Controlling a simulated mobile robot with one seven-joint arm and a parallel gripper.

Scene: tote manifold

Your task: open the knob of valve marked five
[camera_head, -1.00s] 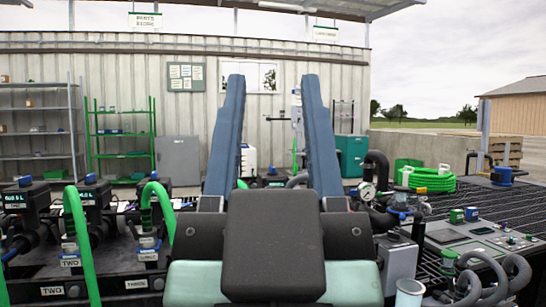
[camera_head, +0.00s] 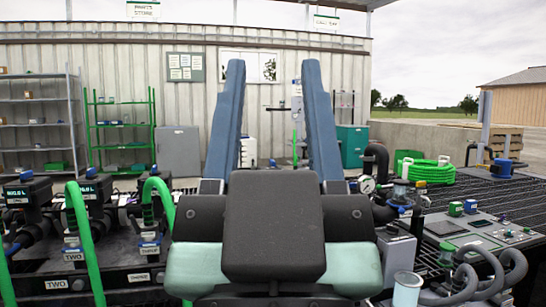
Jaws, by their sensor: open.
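My gripper (camera_head: 273,66) stands in the middle of the view, seen from behind, with two long blue-grey fingers spread wide apart and nothing between them. I see no valve knob marked five; my gripper and its dark body hide the middle of the place. At the left, dark valve units with small lit displays (camera_head: 17,192) stand on a black bench, with green hoses arching in front of them. The plates I can read there are TWO (camera_head: 67,284) and THREE (camera_head: 138,277).
At the right are a round pressure gauge (camera_head: 367,185), a clear cup (camera_head: 406,288), ribbed grey hoses (camera_head: 510,265) and a control panel (camera_head: 483,233). A coiled green hose (camera_head: 430,171) lies farther back. Shelves (camera_head: 38,120) and a grey cabinet (camera_head: 178,150) stand along the back wall.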

